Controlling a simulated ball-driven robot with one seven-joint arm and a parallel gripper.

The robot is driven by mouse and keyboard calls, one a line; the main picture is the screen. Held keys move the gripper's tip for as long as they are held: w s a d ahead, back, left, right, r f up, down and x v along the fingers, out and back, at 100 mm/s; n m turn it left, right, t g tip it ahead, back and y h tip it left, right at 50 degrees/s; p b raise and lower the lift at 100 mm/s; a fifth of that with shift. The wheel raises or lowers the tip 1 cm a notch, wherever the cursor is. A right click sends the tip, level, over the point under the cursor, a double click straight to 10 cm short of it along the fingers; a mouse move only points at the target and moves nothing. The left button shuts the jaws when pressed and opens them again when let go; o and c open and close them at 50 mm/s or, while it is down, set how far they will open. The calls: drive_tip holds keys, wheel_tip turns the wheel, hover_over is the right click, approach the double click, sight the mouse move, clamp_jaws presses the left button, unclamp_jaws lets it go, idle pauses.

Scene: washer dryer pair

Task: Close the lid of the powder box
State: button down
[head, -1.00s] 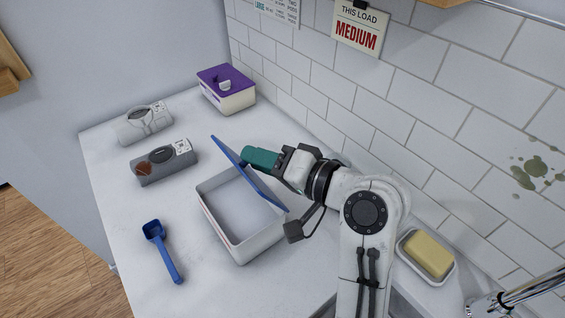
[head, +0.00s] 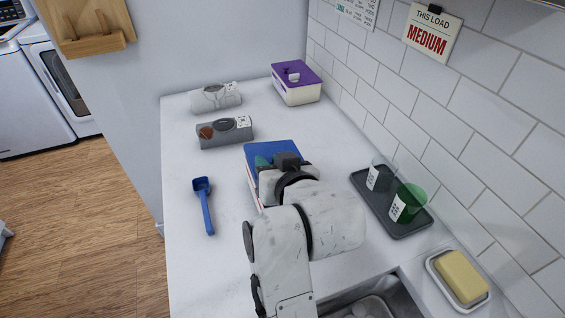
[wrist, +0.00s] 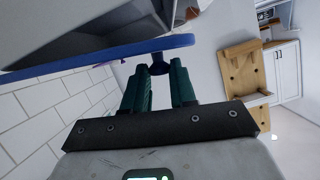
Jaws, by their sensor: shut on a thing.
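The powder box (head: 251,182) is a white box on the counter, mostly hidden behind my arm. Its blue lid (head: 272,148) lies over the opening in the head view. In the wrist view the lid's edge (wrist: 100,56) crosses the upper left, seemingly at an angle to the grey box wall (wrist: 50,22). I cannot tell whether the lid is fully seated.
A blue scoop (head: 204,204) lies left of the box. A grey dispenser (head: 225,132), a white one (head: 215,97) and a purple-lidded box (head: 296,84) stand behind. A dark tray (head: 378,205) with two cups is at right, near a soap dish (head: 460,278) and the sink.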

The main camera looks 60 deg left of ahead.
drive_tip(key=shift+s+f+n+t+b, duration=0.35)
drive_tip(key=shift+f+n, duration=0.25)
drive_tip(key=shift+f, duration=0.35)
drive_tip(key=c, duration=0.9)
unclamp_jaws()
